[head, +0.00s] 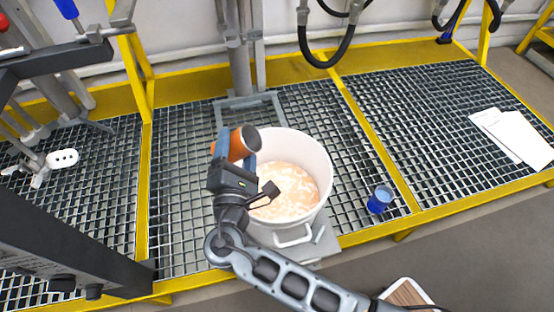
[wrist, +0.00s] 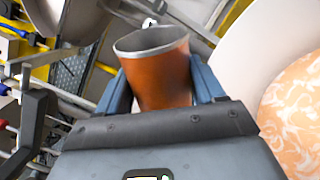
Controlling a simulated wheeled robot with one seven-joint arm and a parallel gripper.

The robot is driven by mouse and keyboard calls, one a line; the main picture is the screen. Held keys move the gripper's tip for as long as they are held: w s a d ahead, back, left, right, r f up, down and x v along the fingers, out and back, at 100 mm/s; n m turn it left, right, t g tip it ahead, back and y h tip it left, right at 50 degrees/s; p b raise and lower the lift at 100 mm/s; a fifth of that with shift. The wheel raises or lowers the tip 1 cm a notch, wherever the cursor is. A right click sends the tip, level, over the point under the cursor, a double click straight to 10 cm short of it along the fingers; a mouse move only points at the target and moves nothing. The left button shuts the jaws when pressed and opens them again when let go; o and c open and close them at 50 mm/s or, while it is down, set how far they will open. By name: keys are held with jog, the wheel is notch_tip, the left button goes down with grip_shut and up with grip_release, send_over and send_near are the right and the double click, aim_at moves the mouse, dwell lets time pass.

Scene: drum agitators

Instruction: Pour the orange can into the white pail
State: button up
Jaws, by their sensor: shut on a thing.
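The orange can (head: 232,146) is held between the two blue-grey fingers of my gripper (head: 234,154), above the left rim of the white pail (head: 318,156). In the head view the can is tilted, with its grey-rimmed mouth towards the right, on the pail side. In the wrist view the can (wrist: 160,80) sits between both fingers (wrist: 163,88); its inside looks grey, and I cannot tell whether anything is in it. No falling stream shows. The pail holds a pale orange and white swirled mass (head: 290,188); my gripper hides part of its left side.
A blue cup (head: 379,200) stands on the grating right of the pail. White papers (head: 512,137) lie farther right. A grey plate (head: 318,245) is under the pail. A mixer column (head: 238,60) rises behind, and black hoses (head: 330,58) hang at the back.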

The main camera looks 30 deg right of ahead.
jog(key=shift+r+n+p, duration=0.45)
jog(key=shift+n+p, duration=0.15)
jog(key=shift+p, duration=0.25)
jog(key=shift+f+n+p, duration=0.3)
jog(key=shift+n+p, duration=0.15)
jog(key=shift+n, duration=0.15)
jog(key=shift+w+a+f+n+y+p, duration=0.45)
jog(key=shift+a+n+p, duration=0.2)
jog(key=shift+n, duration=0.45)
jog(key=n+p, duration=0.2)
jog(key=shift+w+a+r+p, duration=0.35)
jog(key=shift+a+r, duration=0.05)
jog(key=shift+w+a+f+n+y+p, duration=0.1)
jog(key=shift+w+a+f+n+p, duration=0.2)
jog(key=shift+n, duration=0.35)
jog(key=shift+w+a+f+n+y+p, duration=0.1)
jog(key=shift+a+f+n+p, duration=0.2)
jog(key=shift+n, duration=0.4)
jog(key=shift+w+a+f+n+y+p, duration=0.1)
jog(key=shift+w+a+f+n+p, duration=0.2)
jog(key=shift+n, duration=0.35)
jog(key=shift+s+f, duration=0.1)
